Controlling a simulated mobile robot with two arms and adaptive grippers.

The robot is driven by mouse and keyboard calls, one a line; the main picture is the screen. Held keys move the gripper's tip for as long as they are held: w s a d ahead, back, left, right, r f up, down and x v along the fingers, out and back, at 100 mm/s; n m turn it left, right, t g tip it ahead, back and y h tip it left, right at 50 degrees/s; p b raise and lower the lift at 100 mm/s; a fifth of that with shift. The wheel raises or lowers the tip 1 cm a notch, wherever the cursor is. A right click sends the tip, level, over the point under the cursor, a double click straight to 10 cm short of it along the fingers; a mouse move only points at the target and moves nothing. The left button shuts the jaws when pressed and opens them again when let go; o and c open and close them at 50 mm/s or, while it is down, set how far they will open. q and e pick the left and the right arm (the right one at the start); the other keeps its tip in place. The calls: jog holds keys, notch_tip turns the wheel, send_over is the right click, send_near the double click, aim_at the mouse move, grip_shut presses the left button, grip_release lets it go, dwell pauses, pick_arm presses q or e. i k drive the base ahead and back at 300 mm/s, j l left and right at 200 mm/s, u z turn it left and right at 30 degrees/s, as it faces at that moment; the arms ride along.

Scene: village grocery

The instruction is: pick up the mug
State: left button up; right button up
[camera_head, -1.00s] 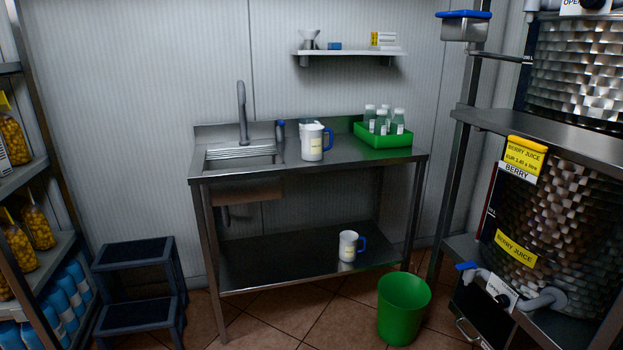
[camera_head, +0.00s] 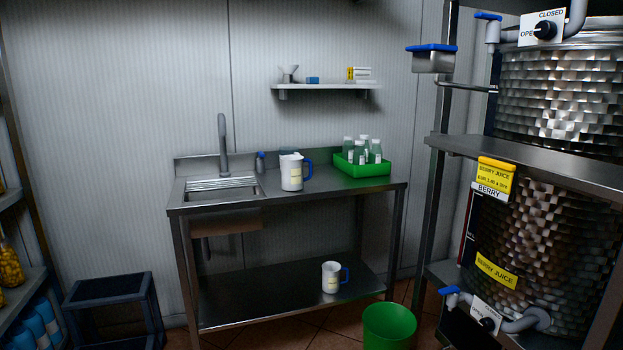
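A second, similar white mug with a blue handle (camera_head: 331,277) stands upright on the table's lower shelf (camera_head: 250,306). The frames do not show which mug is meant. Both handles point to the right. Neither of my grippers is in view.
A green crate of bottles (camera_head: 362,168) stands right of the upper mug. A green bin (camera_head: 388,327) stands on the floor at the front right. Large steel tanks (camera_head: 540,230) fill the right side.

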aim_at(293, 180)
jog(key=j, duration=0.7)
jog(key=z, duration=1.75)
jog(key=i+l+z, duration=0.15)
jog(key=z, duration=0.25)
jog(key=i+z, duration=0.15)
jog(key=z, duration=0.3)
jog(key=i+l+z, duration=0.1)
jog(key=z, duration=0.3)
jog(key=k+u, duration=0.1)
jog(key=k, duration=0.35)
jog(key=i+j+u, duration=0.1)
jog(key=u, duration=0.35)
jog(key=i+j+u, duration=0.1)
jog(key=u, duration=0.3)
jog(key=i+j+u, duration=0.1)
jog(key=u, duration=0.35)
jog(key=i+j+u, duration=0.1)
jog(key=u, duration=0.3)
